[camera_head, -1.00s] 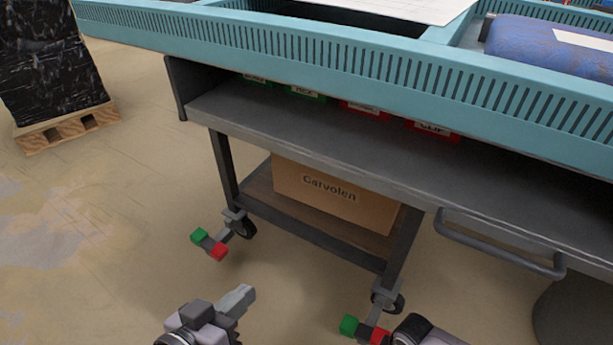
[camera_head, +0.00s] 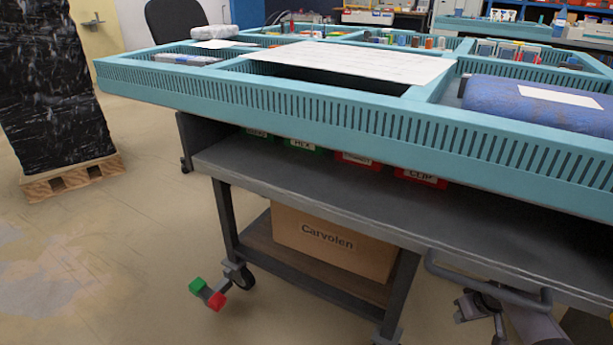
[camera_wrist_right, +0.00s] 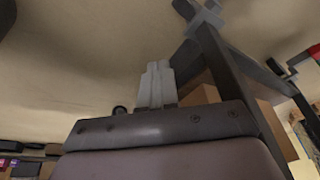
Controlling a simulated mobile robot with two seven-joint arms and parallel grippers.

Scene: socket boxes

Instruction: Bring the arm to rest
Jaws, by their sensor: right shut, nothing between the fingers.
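My right gripper (camera_head: 474,308) shows at the lower right of the head view, in front of the cart's frame and below its grey handle. In the right wrist view its two pale fingers (camera_wrist_right: 156,84) are together with nothing between them. It appears apart from the cart (camera_head: 310,185), though the handle partly overlaps my arm in the picture. My left gripper is outside the head view.
A teal divided tray (camera_head: 300,112) tops the cart, with a white sheet (camera_head: 350,62) and a blue roll (camera_head: 535,105). A cardboard box (camera_head: 330,243) sits on the lower shelf. A wrapped pallet (camera_head: 55,95) stands left. Open floor lies at lower left.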

